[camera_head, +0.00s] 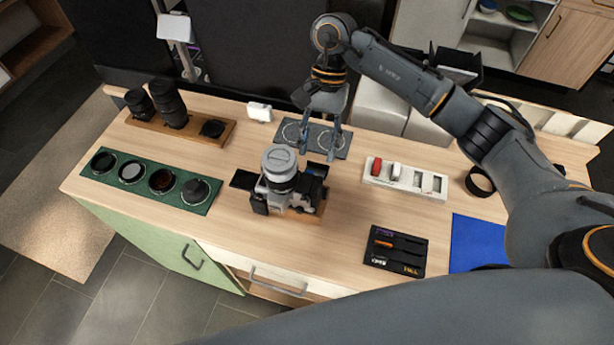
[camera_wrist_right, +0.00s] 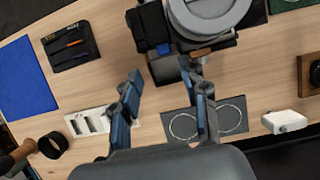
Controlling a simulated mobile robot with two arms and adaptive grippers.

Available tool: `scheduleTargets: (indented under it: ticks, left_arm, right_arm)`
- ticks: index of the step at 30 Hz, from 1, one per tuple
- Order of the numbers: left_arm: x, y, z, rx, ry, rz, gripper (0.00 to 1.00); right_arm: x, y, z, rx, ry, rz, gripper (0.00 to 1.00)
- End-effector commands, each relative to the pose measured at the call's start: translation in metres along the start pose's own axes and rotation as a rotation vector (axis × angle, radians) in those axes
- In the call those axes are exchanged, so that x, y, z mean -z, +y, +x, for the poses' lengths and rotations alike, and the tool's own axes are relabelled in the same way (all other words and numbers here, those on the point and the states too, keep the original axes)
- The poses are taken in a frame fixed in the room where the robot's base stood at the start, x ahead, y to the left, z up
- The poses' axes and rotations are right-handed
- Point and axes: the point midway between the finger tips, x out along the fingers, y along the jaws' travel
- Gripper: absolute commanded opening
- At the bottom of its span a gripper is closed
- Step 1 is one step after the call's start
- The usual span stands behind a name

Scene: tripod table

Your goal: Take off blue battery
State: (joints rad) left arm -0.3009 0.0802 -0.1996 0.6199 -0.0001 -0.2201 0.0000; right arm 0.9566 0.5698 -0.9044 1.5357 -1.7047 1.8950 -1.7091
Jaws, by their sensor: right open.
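A silver and black camera (camera_head: 285,188) lies on the wooden table with its large lens (camera_head: 279,162) pointing up; it also shows at the top of the right wrist view (camera_wrist_right: 205,20). A small blue patch (camera_wrist_right: 163,48) shows at the camera's side in the right wrist view, and it looks like the end of the blue battery, mostly hidden in the body. My right gripper (camera_head: 318,154) is open and empty, pointing down just behind the camera. My left gripper is out of view.
A white battery tray (camera_head: 405,180) with a red item stands right of the camera. A grey mat with circles (camera_head: 340,142) lies behind it. A green filter mat (camera_head: 150,180), lens stand (camera_head: 180,125), black tool tray (camera_head: 396,250) and blue mat (camera_head: 478,243) surround it. Table front is clear.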

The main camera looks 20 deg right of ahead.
Motion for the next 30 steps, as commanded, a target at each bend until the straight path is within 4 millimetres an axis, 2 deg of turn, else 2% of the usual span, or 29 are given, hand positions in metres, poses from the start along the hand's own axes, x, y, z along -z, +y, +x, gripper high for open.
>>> scheduleTargets:
  ticks: [8,13,21,27,30]
  left_arm:
    - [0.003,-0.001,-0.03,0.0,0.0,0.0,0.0]
    - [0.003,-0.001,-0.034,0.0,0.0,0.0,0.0]
    - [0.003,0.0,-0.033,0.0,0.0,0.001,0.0]
    - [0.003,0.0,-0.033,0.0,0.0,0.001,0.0]
    - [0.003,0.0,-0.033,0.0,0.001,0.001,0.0]
  right_arm:
    - [-0.007,-0.008,0.029,-0.002,-0.006,0.0,0.44]
    - [-0.005,-0.008,0.05,0.001,-0.004,-0.001,0.44]
    - [-0.005,-0.008,0.055,0.001,-0.004,-0.002,0.43]
    - [-0.005,-0.008,0.056,-0.002,-0.006,-0.002,0.03]
    - [-0.005,-0.008,0.056,-0.003,-0.007,-0.002,0.0]
